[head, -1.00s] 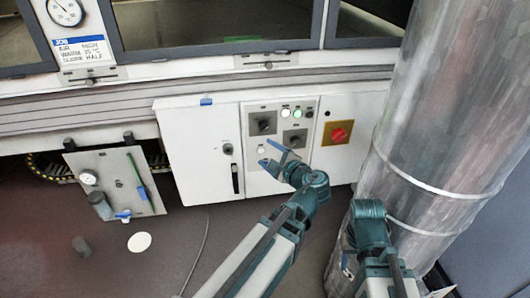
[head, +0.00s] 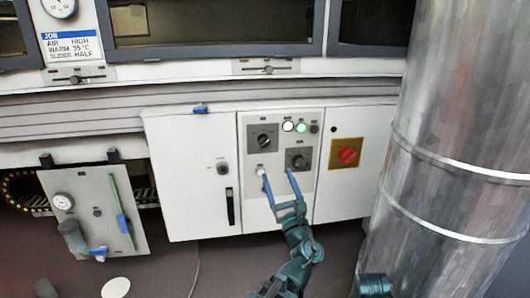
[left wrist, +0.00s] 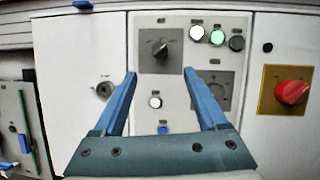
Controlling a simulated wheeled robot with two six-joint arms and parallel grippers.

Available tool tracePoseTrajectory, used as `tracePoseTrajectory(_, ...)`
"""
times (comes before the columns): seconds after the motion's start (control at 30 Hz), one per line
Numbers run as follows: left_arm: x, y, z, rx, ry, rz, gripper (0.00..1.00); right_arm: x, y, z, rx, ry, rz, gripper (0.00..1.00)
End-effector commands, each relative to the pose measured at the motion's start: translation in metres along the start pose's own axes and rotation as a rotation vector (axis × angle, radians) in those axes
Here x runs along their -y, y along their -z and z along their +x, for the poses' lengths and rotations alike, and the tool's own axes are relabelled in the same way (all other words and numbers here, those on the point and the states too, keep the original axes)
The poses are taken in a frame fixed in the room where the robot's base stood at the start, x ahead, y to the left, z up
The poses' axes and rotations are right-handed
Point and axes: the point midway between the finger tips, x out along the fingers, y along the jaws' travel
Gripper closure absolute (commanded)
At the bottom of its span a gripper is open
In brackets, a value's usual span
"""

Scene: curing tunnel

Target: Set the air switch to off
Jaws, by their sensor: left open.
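A control panel on the white cabinet carries two dark rotary knobs; their labels are too small to read, so I cannot tell which is the air switch. The upper-left knob (head: 263,141) also shows in the left wrist view (left wrist: 161,48). The lower-right knob (head: 298,160) is partly behind a finger in the left wrist view (left wrist: 221,92). My left gripper (head: 277,174) is open and empty in front of the panel's lower half. In the left wrist view its blue fingers (left wrist: 160,76) point at the panel, below the upper knob. My right gripper is out of view.
White (head: 288,126) and green (head: 301,127) lamps are lit above the lower knob. A white button (head: 261,171) sits near the left fingertip. A red knob (head: 347,154) is to the right. A large metal duct (head: 440,150) blocks the right side.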

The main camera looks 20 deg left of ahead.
Motion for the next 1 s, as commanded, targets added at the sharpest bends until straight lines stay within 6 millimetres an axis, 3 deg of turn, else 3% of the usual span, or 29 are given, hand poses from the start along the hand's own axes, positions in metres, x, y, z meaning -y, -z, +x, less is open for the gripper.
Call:
tracePoseTrajectory(0.17,0.001,-0.002,0.017,-0.001,-0.002,-0.001,0.25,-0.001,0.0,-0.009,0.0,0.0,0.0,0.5)
tracePoseTrajectory(0.7,0.001,-0.003,0.118,-0.002,-0.003,-0.003,0.25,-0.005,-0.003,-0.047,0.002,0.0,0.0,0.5)
tracePoseTrajectory(1.0,0.0,-0.002,0.138,-0.001,-0.001,-0.004,0.25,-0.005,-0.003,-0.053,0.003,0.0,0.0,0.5)
